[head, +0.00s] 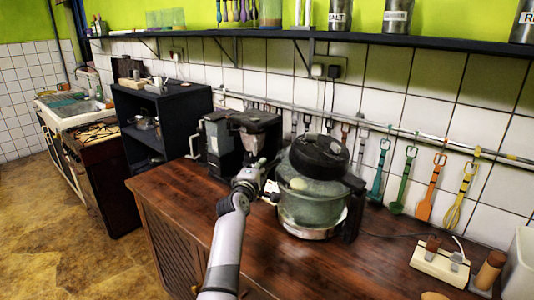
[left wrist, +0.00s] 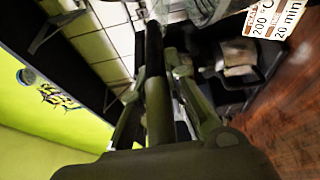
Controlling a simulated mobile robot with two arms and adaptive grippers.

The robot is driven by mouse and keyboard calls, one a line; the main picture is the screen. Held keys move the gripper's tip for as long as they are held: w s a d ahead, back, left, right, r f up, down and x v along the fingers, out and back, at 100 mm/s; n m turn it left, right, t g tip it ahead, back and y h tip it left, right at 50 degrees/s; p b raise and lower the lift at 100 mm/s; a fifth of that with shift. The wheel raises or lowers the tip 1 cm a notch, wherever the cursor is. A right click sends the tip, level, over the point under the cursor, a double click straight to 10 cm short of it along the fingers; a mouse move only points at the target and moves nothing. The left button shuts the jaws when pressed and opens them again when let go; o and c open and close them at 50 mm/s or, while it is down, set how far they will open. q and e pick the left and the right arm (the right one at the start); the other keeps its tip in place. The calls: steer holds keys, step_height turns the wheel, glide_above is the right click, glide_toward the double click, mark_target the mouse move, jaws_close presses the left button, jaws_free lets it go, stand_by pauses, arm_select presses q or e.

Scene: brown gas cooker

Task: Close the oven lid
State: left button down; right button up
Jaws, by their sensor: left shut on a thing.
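The tabletop oven has a round glass bowl (head: 312,205) on a pale base on the wooden counter. Its black lid (head: 320,153) is over the bowl; I cannot tell whether its rim sits flush. My left gripper (head: 266,187) is at the left side of the bowl. In the left wrist view, its fingers (left wrist: 165,75) are shut on a dark bar (left wrist: 155,70). It may be an oven handle, but where it joins is hidden. The glass and a 200 °C, 20 min label (left wrist: 275,18) show at the top right. My right gripper is out of view.
A black coffee machine (head: 240,135) stands close behind my left gripper. Hanging utensils (head: 432,185) line the wall at right. A white power strip (head: 440,264) lies at front right, with its cable on the counter. The counter's front left (head: 175,190) is clear.

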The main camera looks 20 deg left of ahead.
arm_select(q)
steer(key=shift+n+g, duration=0.3)
steer(key=shift+n, duration=0.6)
steer(key=f, duration=0.4)
steer(key=shift+w+a+f, duration=0.1)
steer(key=shift+a+f, duration=0.1)
steer(key=c, duration=1.6)
jaws_free()
steer(key=shift+o, duration=0.2)
steer(key=s, duration=0.7)
steer(key=shift+s+d+r, duration=0.25)
steer(key=shift+d+r, duration=0.05)
steer(key=shift+f, duration=0.1)
